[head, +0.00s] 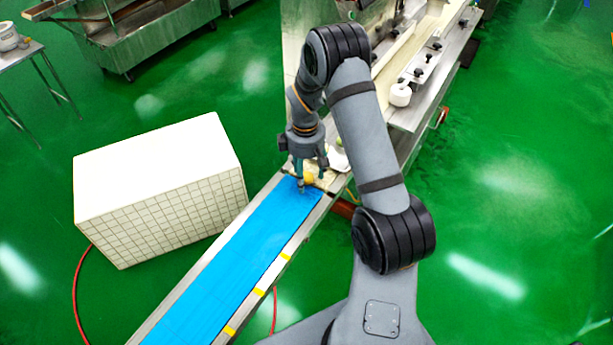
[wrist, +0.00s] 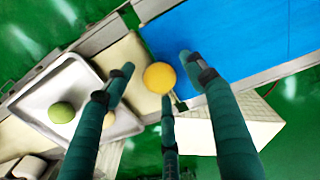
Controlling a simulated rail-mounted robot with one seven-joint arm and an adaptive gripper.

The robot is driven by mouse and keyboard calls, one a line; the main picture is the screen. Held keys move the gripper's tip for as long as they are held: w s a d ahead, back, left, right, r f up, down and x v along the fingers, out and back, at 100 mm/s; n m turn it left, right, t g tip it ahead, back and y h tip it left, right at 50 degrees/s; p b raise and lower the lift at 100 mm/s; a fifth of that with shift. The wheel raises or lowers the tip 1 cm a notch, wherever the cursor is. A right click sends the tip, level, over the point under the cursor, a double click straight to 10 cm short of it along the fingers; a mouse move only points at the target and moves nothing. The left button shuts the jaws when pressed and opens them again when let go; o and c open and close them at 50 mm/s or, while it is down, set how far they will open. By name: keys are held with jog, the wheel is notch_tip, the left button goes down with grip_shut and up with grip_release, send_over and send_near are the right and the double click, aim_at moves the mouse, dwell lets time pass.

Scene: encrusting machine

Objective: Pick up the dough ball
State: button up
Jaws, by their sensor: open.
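The yellow dough ball (wrist: 160,77) is in the wrist view, near the end of the blue belt where it meets a beige surface. In the head view the ball (head: 309,178) is small and partly covered by my fingers. My gripper (head: 309,170) points down over that end of the belt. In the wrist view my gripper (wrist: 158,72) is open, its teal fingers spread around the ball with visible gaps. I cannot tell whether any finger touches it.
The blue conveyor belt (head: 235,262) runs to the lower left. A white tray (wrist: 48,98) with a green ball (wrist: 62,113) and a pale ball lies beside my left finger. A white tiled block (head: 165,190) stands left of the belt. Green floor is clear at right.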

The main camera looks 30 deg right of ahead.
jog(key=c, duration=0.3)
jog(key=c, duration=1)
jog(key=shift+r, duration=0.1)
jog(key=shift+c, duration=0.2)
